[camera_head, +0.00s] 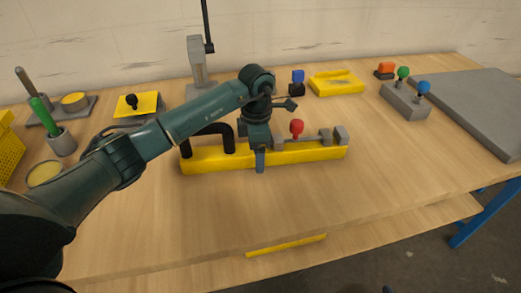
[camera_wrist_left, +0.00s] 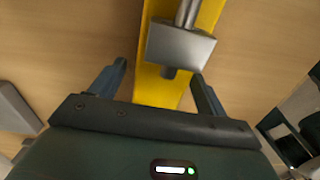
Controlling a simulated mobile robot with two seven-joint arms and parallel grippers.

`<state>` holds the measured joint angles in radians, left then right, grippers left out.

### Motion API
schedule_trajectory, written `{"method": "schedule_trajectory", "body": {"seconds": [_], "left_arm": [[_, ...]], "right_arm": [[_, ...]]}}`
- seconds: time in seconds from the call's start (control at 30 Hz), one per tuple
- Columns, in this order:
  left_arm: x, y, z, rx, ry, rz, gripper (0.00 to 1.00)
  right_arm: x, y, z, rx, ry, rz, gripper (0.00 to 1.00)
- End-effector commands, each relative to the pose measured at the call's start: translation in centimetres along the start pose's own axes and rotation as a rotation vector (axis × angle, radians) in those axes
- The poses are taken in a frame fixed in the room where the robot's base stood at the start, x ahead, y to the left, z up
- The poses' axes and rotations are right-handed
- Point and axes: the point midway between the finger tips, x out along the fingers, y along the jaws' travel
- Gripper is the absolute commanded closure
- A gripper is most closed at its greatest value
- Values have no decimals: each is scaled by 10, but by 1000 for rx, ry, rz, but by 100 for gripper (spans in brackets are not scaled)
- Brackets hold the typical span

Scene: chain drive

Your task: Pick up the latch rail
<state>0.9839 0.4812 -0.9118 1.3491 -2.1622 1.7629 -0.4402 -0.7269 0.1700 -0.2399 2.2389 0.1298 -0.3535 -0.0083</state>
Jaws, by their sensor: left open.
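The latch rail (camera_head: 210,159) appears to be the long yellow bar lying on the wooden table, with a black arched handle (camera_head: 228,133), a red knob (camera_head: 296,127) and grey blocks on top. My left gripper (camera_head: 259,150) points down at the middle of the bar, one finger showing in front of its near side. In the left wrist view, its open fingers (camera_wrist_left: 158,88) lie on either side of the yellow bar, with a grey metal block (camera_wrist_left: 180,46) and rod between and beyond them. I see no contact. My right gripper is not in view.
A grey stand (camera_head: 196,62) rises behind my arm. A blue-knobbed piece (camera_head: 297,83), a yellow block (camera_head: 337,84) and a grey block with coloured knobs (camera_head: 405,101) stand at the back. A grey plate (camera_head: 478,100) lies right. The table's front is clear.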

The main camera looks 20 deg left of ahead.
Motion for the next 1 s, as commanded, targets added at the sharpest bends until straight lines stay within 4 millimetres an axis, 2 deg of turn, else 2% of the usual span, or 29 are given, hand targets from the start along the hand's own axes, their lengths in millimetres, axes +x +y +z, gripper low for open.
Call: {"method": "schedule_trajectory", "body": {"seconds": [0.13,1.0], "left_arm": [[0,0,0,0,0,0,25],[-2,0,1,0,-3,1,94]], "right_arm": [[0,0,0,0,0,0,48],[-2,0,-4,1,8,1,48]]}}
